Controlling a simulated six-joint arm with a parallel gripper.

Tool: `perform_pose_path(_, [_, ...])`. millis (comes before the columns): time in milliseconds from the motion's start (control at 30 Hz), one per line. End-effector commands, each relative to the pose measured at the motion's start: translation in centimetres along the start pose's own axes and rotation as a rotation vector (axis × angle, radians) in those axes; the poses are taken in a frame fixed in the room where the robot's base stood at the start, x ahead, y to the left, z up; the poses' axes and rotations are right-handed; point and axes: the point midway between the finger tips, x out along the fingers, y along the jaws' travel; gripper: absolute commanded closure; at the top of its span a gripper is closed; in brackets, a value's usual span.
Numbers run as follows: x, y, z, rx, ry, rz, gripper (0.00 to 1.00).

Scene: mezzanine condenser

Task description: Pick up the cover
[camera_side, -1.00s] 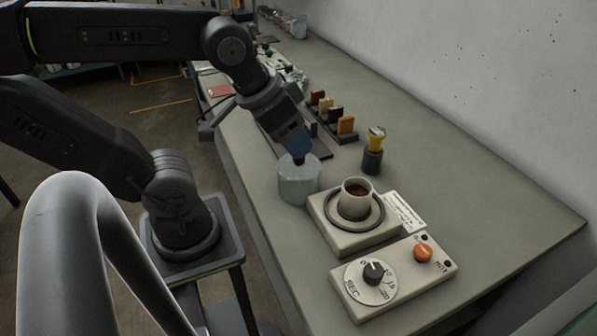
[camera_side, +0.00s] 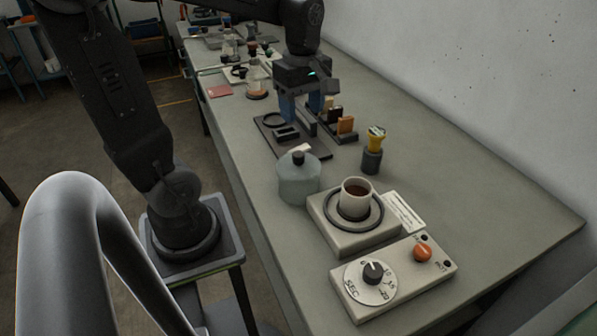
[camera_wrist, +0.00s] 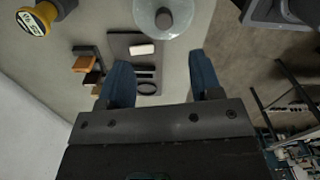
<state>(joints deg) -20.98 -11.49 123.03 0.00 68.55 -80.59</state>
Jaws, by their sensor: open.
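The cover (camera_side: 298,183) is a translucent pale dome with a dark round knob (camera_side: 298,157) on top. It stands upright on the bench, beside the cup platform. In the wrist view the cover (camera_wrist: 150,22) shows at the top edge, partly cut off. My gripper (camera_side: 301,110) points down above the dark board, farther back along the bench than the cover and apart from it. Its blue fingers are spread with nothing between them, and the wrist view shows the same open gripper (camera_wrist: 163,82).
The dark board (camera_side: 318,152) holds a white block, slots and a black ring. A rack of coloured blocks (camera_side: 346,125) and a yellow-topped tool (camera_side: 376,140) stand to its right. A cup (camera_side: 356,187) of brown contents sits on a platform, before a dial box (camera_side: 340,284).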

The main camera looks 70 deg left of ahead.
Motion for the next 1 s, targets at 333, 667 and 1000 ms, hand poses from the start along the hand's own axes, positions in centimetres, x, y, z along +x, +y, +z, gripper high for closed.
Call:
perform_pose_path(333, [5.9, -0.1, 0.0, 0.003, 0.000, -0.002, 0.41])
perform_pose_path(667, [9.1, -0.6, -0.5, 0.002, -0.001, -0.004, 0.41])
perform_pose_path(1000, [11.7, -0.5, -0.6, 0.005, 0.001, 0.002, 0.41])
